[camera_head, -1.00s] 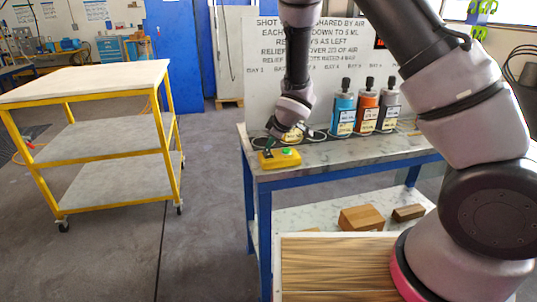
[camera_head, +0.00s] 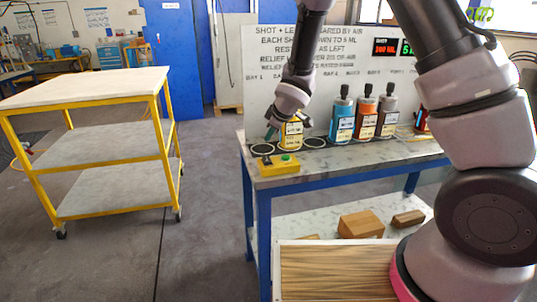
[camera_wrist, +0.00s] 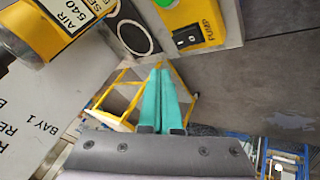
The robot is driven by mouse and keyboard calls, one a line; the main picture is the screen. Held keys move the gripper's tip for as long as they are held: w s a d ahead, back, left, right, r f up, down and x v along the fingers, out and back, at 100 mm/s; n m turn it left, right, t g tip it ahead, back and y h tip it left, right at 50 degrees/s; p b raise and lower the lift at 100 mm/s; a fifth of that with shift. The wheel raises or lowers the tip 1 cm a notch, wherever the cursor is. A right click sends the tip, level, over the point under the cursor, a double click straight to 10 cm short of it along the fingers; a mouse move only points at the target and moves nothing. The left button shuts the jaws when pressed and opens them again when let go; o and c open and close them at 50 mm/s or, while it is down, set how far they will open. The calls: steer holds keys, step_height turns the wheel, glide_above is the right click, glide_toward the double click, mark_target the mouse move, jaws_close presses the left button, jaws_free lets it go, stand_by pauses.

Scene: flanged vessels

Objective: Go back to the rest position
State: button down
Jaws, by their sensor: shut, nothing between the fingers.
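My gripper (camera_head: 271,133) is shut and empty, its teal fingers pressed together. It hangs above the left end of the bench, just left of the yellow-labelled vessel (camera_head: 291,137) and above the yellow pump box (camera_head: 279,165). In the wrist view the closed teal fingers (camera_wrist: 160,98) point past the pump box (camera_wrist: 192,28) and a dark ring on the bench (camera_wrist: 130,35). The yellow vessel, labelled AIR 540 (camera_wrist: 62,22), shows at upper left there. My wrist hides part of the vessel's top in the head view.
A lettered white board (camera_head: 262,70) rises behind the bench. A yellow-framed cart (camera_head: 90,88) stands left, with open floor between.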

steer(key=s+d+r+m+t+h, duration=0.1)
steer(key=s+d+r+m, duration=0.1)
steer(key=d+r+m, duration=0.5)
steer(key=s+d+r+m+h, duration=0.1)
steer(key=s+d+r+m, duration=0.1)
steer(key=d+r, duration=0.9)
steer(key=s+d+r+m, duration=0.2)
steer(key=s+r+m, duration=0.1)
steer(key=s, duration=0.4)
steer(key=s+d+r+m, duration=0.3)
steer(key=s+r, duration=0.1)
steer(key=s, duration=0.4)
steer(key=s+d+r+m, duration=0.3)
steer(key=s, duration=0.4)
steer(key=shift+s+r, duration=0.2)
steer(key=shift+r, duration=0.1)
